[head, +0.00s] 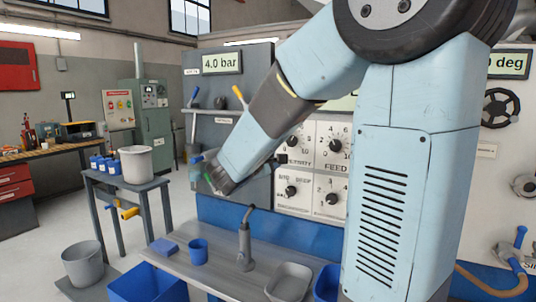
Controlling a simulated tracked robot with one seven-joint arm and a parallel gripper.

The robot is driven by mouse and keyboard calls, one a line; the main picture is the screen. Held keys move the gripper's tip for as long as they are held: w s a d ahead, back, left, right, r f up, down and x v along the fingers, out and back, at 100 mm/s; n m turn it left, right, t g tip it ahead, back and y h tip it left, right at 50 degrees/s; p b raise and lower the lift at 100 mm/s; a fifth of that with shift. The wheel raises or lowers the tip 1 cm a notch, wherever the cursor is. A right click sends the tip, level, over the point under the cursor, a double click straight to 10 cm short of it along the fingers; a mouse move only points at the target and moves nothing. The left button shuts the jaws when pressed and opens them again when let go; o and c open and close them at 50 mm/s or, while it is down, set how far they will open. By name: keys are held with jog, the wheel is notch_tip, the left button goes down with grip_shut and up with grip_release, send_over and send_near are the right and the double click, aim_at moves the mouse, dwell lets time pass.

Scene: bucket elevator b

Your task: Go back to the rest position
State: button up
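My arm crosses the right half of the head view and bends down to the left. My gripper (208,174) is at its lower end, in front of the grey panel and left of the dials. It is raised above the bench (213,277), apart from the things on it. The fingers are small and partly hidden by the wrist, so I cannot tell whether they are open or shut or hold anything.
A blue cup (198,251), a grey upright handled tool (245,245) and a grey tray (289,282) stand on the bench. A dial panel (312,155) is behind my arm. A side table with a white bucket (136,164) and a grey floor bucket (83,263) stand left.

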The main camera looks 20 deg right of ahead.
jog(key=s+d+f+m+g+y, duration=0.2)
jog(key=s+f+m+g, duration=0.15)
jog(key=s, duration=0.45)
jog(key=s+d+f+m+g+y, duration=0.1)
jog(key=s+f+m+g+y, duration=0.2)
jog(key=s, duration=0.5)
jog(key=s+a+m+t+y, duration=0.1)
jog(key=s+a+m+y, duration=0.4)
jog(key=s+a+y, duration=0.4)
jog(key=shift+s+a+f+m, duration=0.35)
jog(key=shift+s+a, duration=0.1)
jog(key=shift+a, duration=1.7)
dwell(3.3)
